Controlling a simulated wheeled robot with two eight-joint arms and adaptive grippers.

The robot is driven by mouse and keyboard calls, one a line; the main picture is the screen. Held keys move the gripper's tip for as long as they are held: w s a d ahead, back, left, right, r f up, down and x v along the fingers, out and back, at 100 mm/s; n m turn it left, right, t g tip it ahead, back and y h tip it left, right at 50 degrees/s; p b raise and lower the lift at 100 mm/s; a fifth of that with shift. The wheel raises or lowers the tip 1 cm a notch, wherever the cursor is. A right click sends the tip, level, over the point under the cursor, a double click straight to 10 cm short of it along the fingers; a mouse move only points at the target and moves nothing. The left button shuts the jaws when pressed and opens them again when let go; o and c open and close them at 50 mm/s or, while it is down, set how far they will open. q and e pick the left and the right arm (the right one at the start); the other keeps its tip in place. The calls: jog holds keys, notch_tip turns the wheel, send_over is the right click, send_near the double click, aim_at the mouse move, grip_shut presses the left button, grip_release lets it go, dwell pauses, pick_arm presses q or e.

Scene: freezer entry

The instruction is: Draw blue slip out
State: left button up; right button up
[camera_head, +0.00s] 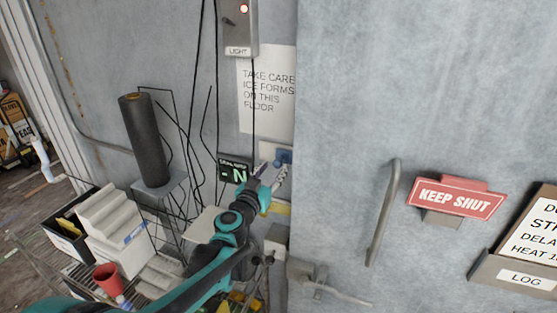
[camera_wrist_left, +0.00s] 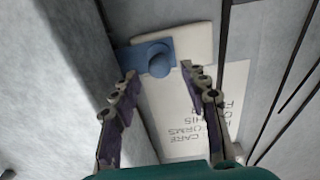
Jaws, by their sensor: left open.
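A blue piece (camera_head: 284,156) with a round knob sits on the wall beside the freezer door's edge, below the ice warning sheet. In the left wrist view the blue piece (camera_wrist_left: 157,57) overlaps a pale plate (camera_wrist_left: 197,42). I cannot tell whether it is a slip; no other blue slip shows clearly. My left gripper (camera_head: 270,174) is raised just below it. In the left wrist view my left gripper (camera_wrist_left: 160,78) is open and empty, its fingertips on either side of the knob's lower edge and apparently short of it. My right gripper is not in view.
The grey door (camera_head: 345,110) with its bar handle (camera_head: 384,212) fills the right. A dark roll (camera_head: 146,140) stands left of my arm, near hanging cables. A rack below holds white boxes (camera_head: 118,235) and a red cup (camera_head: 107,278). A small display (camera_head: 234,170) is close left.

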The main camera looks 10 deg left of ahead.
aim_at(276, 165)
pick_arm(q)
jog(key=w, duration=0.4)
jog(key=shift+w+d+p, duration=0.1)
jog(key=shift+d+p, duration=0.2)
jog(key=shift+d, duration=0.1)
grip_shut()
